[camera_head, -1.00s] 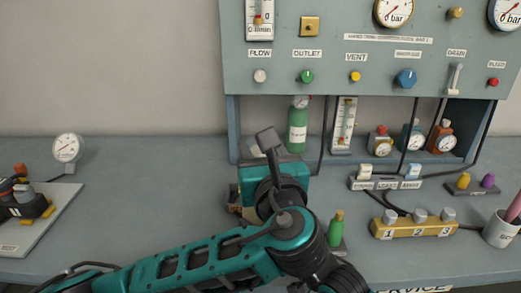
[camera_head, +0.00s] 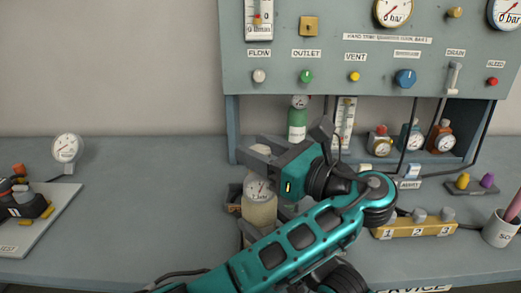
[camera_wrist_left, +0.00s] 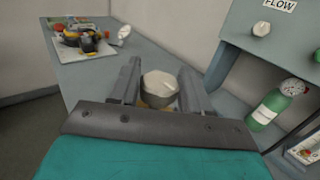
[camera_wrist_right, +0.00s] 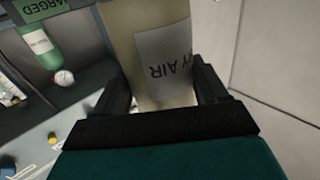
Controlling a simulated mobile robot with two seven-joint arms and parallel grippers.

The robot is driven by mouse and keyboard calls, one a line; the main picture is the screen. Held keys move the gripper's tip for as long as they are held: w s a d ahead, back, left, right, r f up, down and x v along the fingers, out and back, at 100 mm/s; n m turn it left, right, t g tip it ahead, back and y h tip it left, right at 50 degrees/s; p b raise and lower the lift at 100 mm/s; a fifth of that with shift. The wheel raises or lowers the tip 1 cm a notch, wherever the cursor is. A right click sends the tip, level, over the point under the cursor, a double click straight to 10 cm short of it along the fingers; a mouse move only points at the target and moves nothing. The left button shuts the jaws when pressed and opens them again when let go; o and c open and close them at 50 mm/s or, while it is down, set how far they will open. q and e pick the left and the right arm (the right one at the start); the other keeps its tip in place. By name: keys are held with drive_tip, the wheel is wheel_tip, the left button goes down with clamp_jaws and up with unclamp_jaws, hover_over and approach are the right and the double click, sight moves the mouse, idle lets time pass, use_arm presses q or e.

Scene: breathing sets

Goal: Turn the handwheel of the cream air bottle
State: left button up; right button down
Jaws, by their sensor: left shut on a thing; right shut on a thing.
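The cream air bottle (camera_head: 258,212) stands upright on the bench, with a round gauge (camera_head: 258,188) on its front. Its pale faceted handwheel (camera_wrist_left: 159,83) sits between the fingers of my left gripper (camera_wrist_left: 157,91), which is shut on it. In the head view my left gripper (camera_head: 258,153) reaches in from the right at the bottle's top and hides most of the wheel. My right gripper (camera_wrist_right: 160,97) is shut on the bottle's cream body (camera_wrist_right: 135,40), beside its white label (camera_wrist_right: 164,60). In the head view my left arm mostly hides the right gripper.
The grey panel (camera_head: 370,50) with gauges and knobs rises behind. A green bottle (camera_head: 297,122) stands under it. The gold numbered block (camera_head: 413,230) and a pen cup (camera_head: 500,232) are on the right. A tray (camera_head: 40,218) is at far left; bench between it and the bottle is clear.

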idle(0.5)
use_arm(q)
drive_tip(key=o, duration=1)
drive_tip(key=shift+a+m+t+h, duration=0.1)
drive_tip(key=shift+m+t+h, duration=0.3)
drive_tip(key=shift+t, duration=0.1)
drive_tip(key=m+t+h, duration=0.2)
drive_tip(key=h, duration=0.1)
drive_tip(key=m+t+h, duration=0.2)
drive_tip(key=m+h, duration=0.1)
drive_tip(key=h, duration=0.1)
drive_tip(key=shift+m+t, duration=0.3)
drive_tip(key=shift+t, duration=0.1)
drive_tip(key=m+h, duration=0.3)
drive_tip(key=h, duration=0.2)
drive_tip(key=m+h, duration=0.4)
drive_tip(key=h, duration=0.2)
drive_tip(key=shift+a+h, duration=0.1)
drive_tip(key=shift+h, duration=0.2)
drive_tip(key=v, duration=1.2)
drive_tip(key=shift+r, duration=0.1)
